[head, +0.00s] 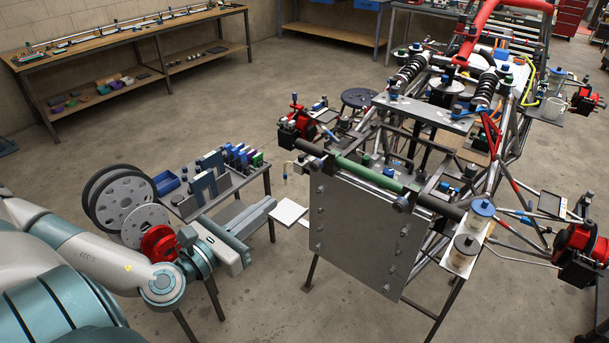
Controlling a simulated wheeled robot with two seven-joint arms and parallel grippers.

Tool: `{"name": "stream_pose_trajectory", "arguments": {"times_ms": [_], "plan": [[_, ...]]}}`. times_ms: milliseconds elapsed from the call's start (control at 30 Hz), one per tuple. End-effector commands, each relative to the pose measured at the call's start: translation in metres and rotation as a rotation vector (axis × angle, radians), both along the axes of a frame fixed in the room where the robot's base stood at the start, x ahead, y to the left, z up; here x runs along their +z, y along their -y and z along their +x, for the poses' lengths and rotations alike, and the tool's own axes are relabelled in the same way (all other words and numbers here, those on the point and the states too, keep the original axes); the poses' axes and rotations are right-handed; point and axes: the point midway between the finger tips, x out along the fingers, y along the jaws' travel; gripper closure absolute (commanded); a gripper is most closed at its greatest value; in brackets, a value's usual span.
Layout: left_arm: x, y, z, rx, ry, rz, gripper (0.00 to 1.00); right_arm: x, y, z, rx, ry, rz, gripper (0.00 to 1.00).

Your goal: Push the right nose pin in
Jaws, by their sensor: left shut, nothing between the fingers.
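The tube chassis (505,180) stands at the right, with a grey nose plate (352,235) facing me. A green bar (368,172) with dark ends runs along the plate's top edge. Small round dark knobs sit near that edge, one toward its right end (404,200). I cannot tell for sure which small part is the right nose pin or how far in it sits. My left gripper (268,206) is shut and empty, left of the nose plate and apart from it, in front of the small side table. My right gripper is not in view.
Round-topped canisters (467,244) stand at the nose's right corner. A workbench (130,48) runs along the back wall. Open floor lies behind.

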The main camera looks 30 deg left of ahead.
Motion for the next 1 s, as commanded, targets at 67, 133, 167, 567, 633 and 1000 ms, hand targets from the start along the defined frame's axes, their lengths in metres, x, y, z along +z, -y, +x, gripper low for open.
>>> {"name": "stream_pose_trajectory", "arguments": {"times_ms": [67,133,167,567,633,1000], "plan": [[-0.001,0.0,0.003,0.001,0.003,0.0,1.0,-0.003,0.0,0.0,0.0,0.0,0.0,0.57],[-0.001,0.0,0.007,0.002,0.004,-0.001,1.0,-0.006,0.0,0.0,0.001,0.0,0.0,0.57],[-0.002,0.0,0.009,0.002,0.003,-0.001,1.0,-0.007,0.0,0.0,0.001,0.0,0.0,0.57],[-0.003,0.003,0.047,0.001,0.005,-0.002,1.0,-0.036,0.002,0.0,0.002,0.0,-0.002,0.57],[-0.004,0.004,0.053,0.0,0.005,-0.001,1.0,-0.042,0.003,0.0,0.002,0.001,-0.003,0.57],[0.004,0.006,0.086,0.003,0.003,-0.004,1.0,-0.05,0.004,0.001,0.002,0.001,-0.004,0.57]]}}
